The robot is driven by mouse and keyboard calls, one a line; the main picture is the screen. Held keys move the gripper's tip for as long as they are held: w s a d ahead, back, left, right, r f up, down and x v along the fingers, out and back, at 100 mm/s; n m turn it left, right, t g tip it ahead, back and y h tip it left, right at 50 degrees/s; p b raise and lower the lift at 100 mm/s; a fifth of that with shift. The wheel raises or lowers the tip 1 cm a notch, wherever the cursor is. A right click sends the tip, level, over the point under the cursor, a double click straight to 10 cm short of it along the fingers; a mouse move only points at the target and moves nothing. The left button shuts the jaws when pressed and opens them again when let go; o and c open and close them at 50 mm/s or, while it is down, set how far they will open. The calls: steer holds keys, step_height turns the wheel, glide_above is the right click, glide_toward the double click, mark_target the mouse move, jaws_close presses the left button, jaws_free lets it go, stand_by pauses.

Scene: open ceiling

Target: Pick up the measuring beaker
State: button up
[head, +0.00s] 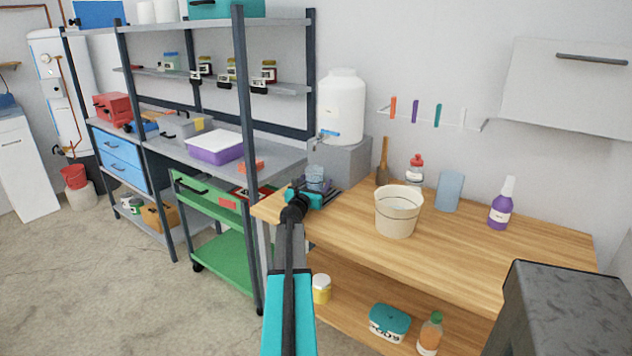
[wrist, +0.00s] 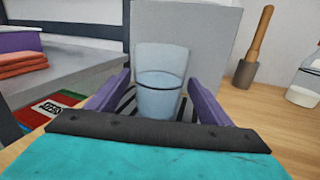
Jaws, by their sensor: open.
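The measuring beaker (wrist: 161,80) is a clear, bluish cup with a dark line around it. It stands upright between the two purple fingers of my gripper (wrist: 160,92) in the wrist view. The fingers are apart, one on each side, and I see no clear contact with the cup. In the head view the beaker (head: 316,178) is small, at the back left end of the wooden counter, with my gripper (head: 313,190) around it. My wrist hides its lower part there.
A grey block (head: 340,158) with a white water dispenser (head: 341,105) stands right behind the beaker. A wooden pestle (wrist: 252,50) and a bottle are to the right. A cream bucket (head: 397,212) stands on the counter (head: 480,250). A green cart (head: 215,200) is to the left.

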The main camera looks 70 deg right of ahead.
stand_by(0.6)
steer(key=shift+d, duration=0.1)
steer(key=c, duration=1.3)
steer(key=shift+r, duration=0.35)
